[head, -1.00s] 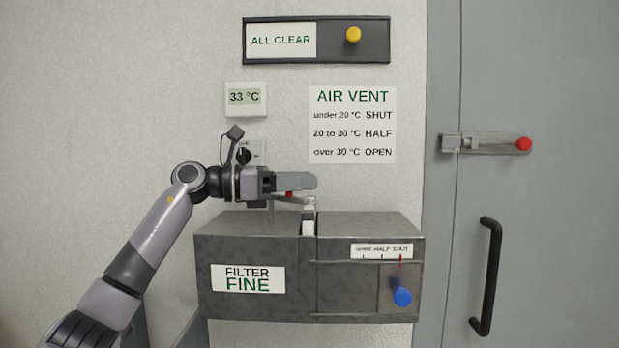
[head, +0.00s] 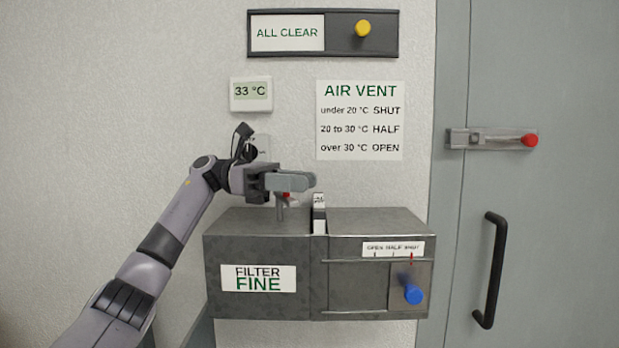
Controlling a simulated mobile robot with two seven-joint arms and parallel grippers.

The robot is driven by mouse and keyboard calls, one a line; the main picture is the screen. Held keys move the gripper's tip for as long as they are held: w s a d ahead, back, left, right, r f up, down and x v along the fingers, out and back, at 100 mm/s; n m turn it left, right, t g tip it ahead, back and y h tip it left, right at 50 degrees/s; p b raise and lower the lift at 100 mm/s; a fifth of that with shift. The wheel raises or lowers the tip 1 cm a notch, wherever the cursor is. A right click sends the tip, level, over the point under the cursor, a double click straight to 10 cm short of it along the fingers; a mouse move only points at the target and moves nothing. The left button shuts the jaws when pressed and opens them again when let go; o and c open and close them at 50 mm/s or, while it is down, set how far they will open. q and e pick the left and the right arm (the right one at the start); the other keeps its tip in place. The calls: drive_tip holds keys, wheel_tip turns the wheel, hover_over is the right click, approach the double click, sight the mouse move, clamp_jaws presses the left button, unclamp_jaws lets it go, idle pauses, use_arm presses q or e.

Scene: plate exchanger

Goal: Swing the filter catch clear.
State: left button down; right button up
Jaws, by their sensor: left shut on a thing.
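The grey filter housing (head: 262,222), labelled FILTER FINE, stands against the wall. The filter's pale end (head: 319,213) stands up in the slot on its top. The catch (head: 280,209) rises from the housing top left of the slot. Its red knob (head: 286,195) shows just under my left gripper (head: 300,182). The gripper is shut on the catch at the knob, and its fingers hide most of the arm. I see no catch bar crossing the filter's end. My right gripper is not in view.
The vent lever with a blue knob (head: 413,294) is on the housing's right front, its red pointer at SHUT. A thermometer (head: 250,93) reads 33 °C. A dark rotary switch (head: 250,152) is behind my wrist. A door with a black handle (head: 489,270) is right.

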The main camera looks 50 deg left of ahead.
use_arm(q)
drive_tip(key=shift+s+a+r, duration=0.1)
drive_tip(key=shift+a+r, duration=0.05)
drive_tip(key=shift+r, duration=0.15)
drive_tip(key=c, duration=0.9)
unclamp_jaws()
drive_tip(key=shift+f, duration=0.1)
drive_tip(key=shift+f, duration=0.1)
wheel_tip(320, 180, up, 20)
drive_tip(key=p, duration=0.5)
